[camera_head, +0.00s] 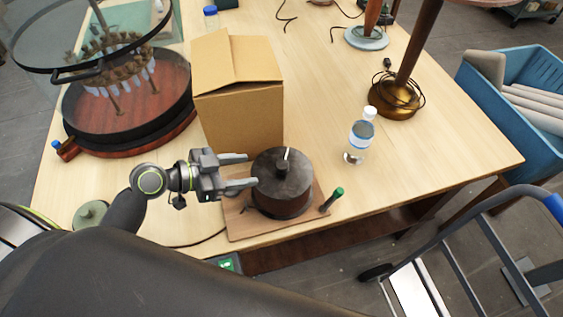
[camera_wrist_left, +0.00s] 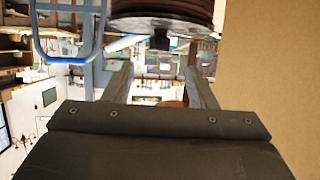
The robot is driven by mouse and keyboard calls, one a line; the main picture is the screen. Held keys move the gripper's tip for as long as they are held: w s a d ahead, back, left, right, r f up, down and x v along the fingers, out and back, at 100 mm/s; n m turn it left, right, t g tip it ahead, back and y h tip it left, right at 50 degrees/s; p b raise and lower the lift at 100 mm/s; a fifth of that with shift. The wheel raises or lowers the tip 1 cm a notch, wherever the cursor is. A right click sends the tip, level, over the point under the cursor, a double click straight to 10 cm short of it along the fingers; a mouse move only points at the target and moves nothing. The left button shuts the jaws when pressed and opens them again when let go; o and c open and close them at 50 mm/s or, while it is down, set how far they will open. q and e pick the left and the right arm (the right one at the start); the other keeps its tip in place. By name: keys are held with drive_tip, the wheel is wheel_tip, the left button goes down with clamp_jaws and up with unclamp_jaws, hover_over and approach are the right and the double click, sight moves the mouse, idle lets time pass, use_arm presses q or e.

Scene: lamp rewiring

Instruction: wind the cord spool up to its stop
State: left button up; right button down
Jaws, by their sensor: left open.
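The cord spool (camera_head: 283,190) is a dark drum with a knob and a pale mark on its top, on a wooden board (camera_head: 243,222) near the table's front edge. A handle with a green tip (camera_head: 334,197) stands out at the board's right side. My left gripper (camera_head: 250,171) is open at the spool's left, its fingers pointing at the drum. I cannot tell whether a finger touches it. In the left wrist view the spool (camera_wrist_left: 162,20) shows at the top, beyond the open fingers (camera_wrist_left: 158,88), with nothing between them. My right gripper is not in view.
A cardboard box (camera_head: 240,105) stands close behind the spool and my left gripper. A water bottle (camera_head: 360,137) and a brass lamp base (camera_head: 396,98) stand to the right. A glass display piece (camera_head: 128,110) fills the left.

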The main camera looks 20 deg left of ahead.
sight(282, 164)
use_arm(q)
drive_tip(key=p+x, duration=0.3)
drive_tip(key=x, duration=0.8)
drive_tip(key=shift+s, duration=0.1)
clamp_jaws()
